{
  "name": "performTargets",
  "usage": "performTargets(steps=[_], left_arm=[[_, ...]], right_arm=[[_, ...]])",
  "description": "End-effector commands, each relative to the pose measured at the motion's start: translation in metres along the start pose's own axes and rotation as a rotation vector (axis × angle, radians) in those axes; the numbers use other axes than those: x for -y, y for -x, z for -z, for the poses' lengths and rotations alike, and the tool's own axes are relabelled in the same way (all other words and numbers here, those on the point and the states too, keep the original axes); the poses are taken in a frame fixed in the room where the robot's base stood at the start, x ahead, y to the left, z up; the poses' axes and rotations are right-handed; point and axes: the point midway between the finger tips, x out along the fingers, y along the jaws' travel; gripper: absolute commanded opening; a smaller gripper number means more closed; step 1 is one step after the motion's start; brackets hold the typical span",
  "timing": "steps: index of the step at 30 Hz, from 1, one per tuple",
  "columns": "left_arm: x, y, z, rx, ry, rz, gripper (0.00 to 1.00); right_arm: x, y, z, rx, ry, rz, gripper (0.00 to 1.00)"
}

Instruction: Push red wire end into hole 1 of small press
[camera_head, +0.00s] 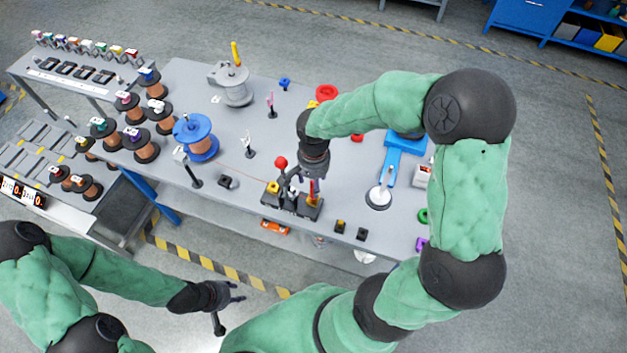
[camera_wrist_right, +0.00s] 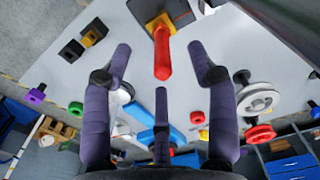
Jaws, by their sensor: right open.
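The small press is probably the dark fixture (camera_head: 291,203) at the table's front edge, with a red ball knob (camera_head: 281,162) and yellow blocks. A thin reddish wire (camera_head: 232,166) runs from the blue spool (camera_head: 196,137) toward the fixture; its end and hole 1 are too small to make out. My right gripper (camera_head: 313,178) is over the fixture's right part. In the right wrist view its fingers (camera_wrist_right: 162,75) are spread, and a red handle (camera_wrist_right: 162,52) on a yellow block lies between or beyond them. My left gripper (camera_head: 230,300) is open and empty, off the table's front edge.
Several copper spools (camera_head: 140,143) stand at the left. A grey spool holder (camera_head: 232,85) is at the back. Small black blocks (camera_head: 340,226) lie right of the fixture, and a blue tool (camera_head: 390,165) is farther right. My right arm hides part of the table.

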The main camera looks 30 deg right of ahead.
Motion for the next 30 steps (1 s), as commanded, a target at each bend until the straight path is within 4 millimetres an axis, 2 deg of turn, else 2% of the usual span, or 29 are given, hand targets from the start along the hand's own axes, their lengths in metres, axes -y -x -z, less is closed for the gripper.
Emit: performTargets(steps=[30], left_arm=[[-0.01,0.029,-0.001,0.0,0.0,0.0,0.4]], right_arm=[[0.0,0.045,0.0,0.0,0.0,0.001,0.59]])
